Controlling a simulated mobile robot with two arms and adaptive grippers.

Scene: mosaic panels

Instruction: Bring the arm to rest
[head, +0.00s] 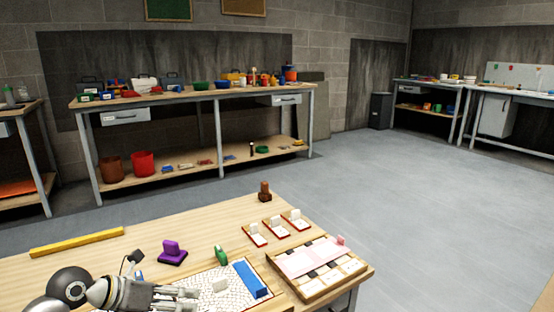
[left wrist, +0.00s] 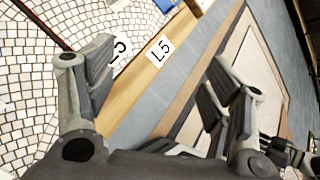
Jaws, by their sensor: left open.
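My left arm comes in at the bottom left of the head view. Its gripper (head: 192,298) is over the near edge of the white mosaic panel (head: 205,277). In the left wrist view my left gripper (left wrist: 165,75) has its fingers well apart, with nothing between them. Below it there are the mosaic panel (left wrist: 35,85), a card marked L5 (left wrist: 159,50) and a second card partly hidden by a finger. I cannot tell how high the gripper is above the table. My right gripper is in neither view.
On the table (head: 130,270) are a yellow bar (head: 77,242), a purple block (head: 172,254), a green piece (head: 221,255), a blue bar (head: 251,279), small red-edged card stands (head: 275,228), a brown piece (head: 264,191) and a wooden tray (head: 326,291). Workbenches line the walls; the floor between is clear.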

